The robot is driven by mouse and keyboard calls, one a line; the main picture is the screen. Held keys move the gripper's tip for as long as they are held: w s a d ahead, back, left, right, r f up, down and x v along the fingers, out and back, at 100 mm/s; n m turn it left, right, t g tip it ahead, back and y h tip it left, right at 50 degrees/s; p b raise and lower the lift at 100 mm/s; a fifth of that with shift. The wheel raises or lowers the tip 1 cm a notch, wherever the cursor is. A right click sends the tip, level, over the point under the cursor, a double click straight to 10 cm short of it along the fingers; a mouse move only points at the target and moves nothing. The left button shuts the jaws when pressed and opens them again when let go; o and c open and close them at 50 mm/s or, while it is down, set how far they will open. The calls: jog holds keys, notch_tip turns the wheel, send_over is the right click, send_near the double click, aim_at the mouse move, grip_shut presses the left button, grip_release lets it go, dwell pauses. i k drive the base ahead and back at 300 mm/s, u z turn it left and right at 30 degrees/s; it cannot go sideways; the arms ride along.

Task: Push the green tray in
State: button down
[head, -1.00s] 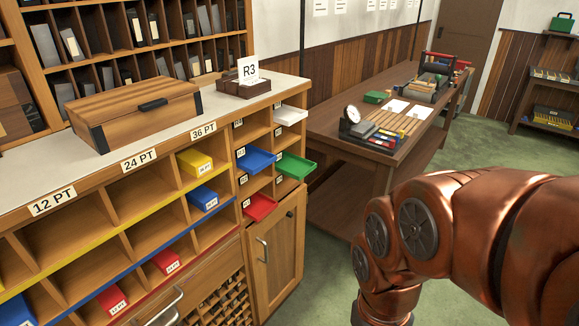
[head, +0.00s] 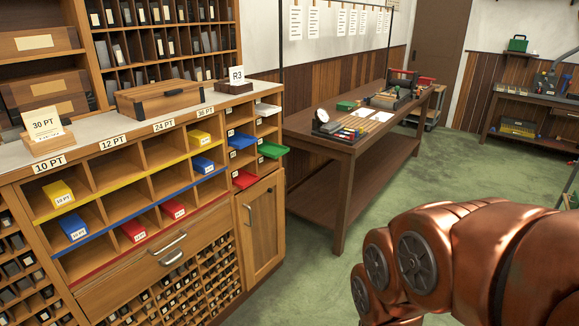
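The green tray (head: 272,150) sits in a small compartment at the right end of the wooden type cabinet. It sticks out past the cabinet front, to the right of the blue tray (head: 241,140) and above the red tray (head: 244,180). A white tray (head: 267,110) sits above it and also sticks out. My copper-coloured arm fills the lower right of the head view, well apart from the green tray.
The cabinet (head: 130,190) has several other coloured trays in its wider compartments and a cupboard door (head: 261,232) below the small ones. A long wooden table (head: 347,150) stands behind to the right. Green floor (head: 310,270) is clear between cabinet and arm.

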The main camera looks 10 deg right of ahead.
aim_at(273, 150)
jog(key=u, duration=0.6)
jog(key=i, duration=0.65)
jog(key=u, duration=0.45)
jog(key=i, duration=0.85)
jog(key=z, duration=0.7)
jog(key=i, duration=0.95)
jog(key=z, duration=0.15)
